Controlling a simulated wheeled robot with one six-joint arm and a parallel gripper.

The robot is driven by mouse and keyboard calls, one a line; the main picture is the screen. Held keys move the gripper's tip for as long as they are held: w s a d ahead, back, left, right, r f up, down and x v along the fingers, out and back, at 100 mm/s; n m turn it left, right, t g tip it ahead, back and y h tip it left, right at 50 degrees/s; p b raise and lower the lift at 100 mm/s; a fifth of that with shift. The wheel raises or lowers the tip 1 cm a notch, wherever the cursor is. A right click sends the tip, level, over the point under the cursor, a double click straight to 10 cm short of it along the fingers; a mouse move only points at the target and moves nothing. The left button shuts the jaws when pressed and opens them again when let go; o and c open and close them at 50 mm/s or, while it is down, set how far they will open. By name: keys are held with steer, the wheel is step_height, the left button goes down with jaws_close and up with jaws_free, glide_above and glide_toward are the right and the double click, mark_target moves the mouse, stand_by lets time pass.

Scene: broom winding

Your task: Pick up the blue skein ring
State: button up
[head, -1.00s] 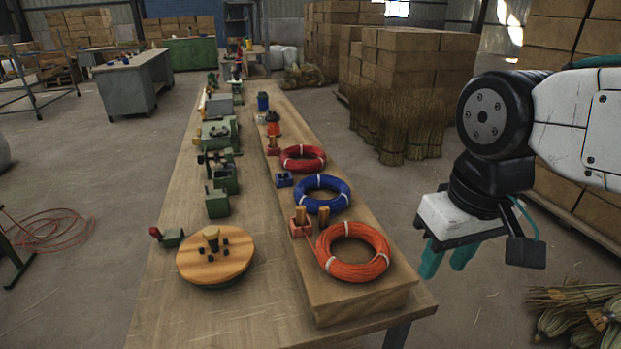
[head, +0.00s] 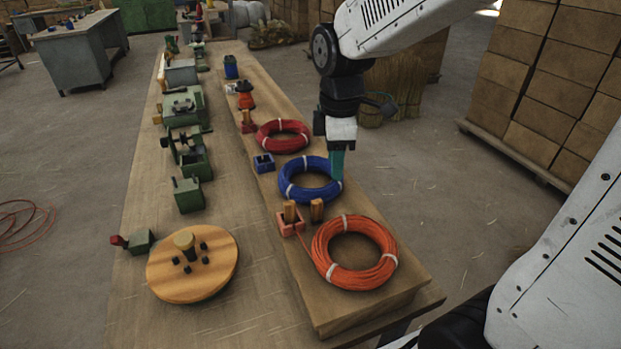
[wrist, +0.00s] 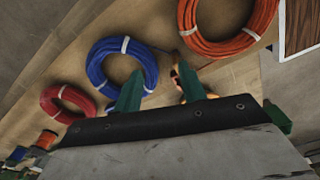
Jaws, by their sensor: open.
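The blue skein ring (head: 289,188) lies flat on the raised wooden board, between the red ring and the orange ring. It is a coil of blue strand with white ties. My gripper (head: 337,166) points down at the right edge of the blue ring, with its teal fingers overlapping that edge in the head view. In the wrist view the open gripper (wrist: 158,85) has its left finger over the near right part of the blue ring (wrist: 95,65) and its right finger apart from it. I cannot tell whether either finger touches the ring.
A red ring (head: 284,123) lies behind and an orange ring (head: 325,262) in front. Small wooden pegs in a pink block (head: 287,226) and a blue block (head: 263,163) stand beside the rings. A round wooden disc (head: 165,280) and green fixtures occupy the lower table left.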

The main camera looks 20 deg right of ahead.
mark_target(321, 187)
steer(key=w+f+n, duration=0.1)
steer(key=w, duration=0.1)
steer(key=w+a+f+n, duration=0.1)
steer(key=w+f+n, duration=0.1)
steer(key=shift+w+f+n, duration=0.25)
steer(key=shift+f+n, duration=0.05)
steer(key=shift+w+f, duration=0.1)
steer(key=shift+f, duration=0.25)
step_height(321, 187, down, 7)
steer(key=shift+f, duration=0.15)
jaws_close()
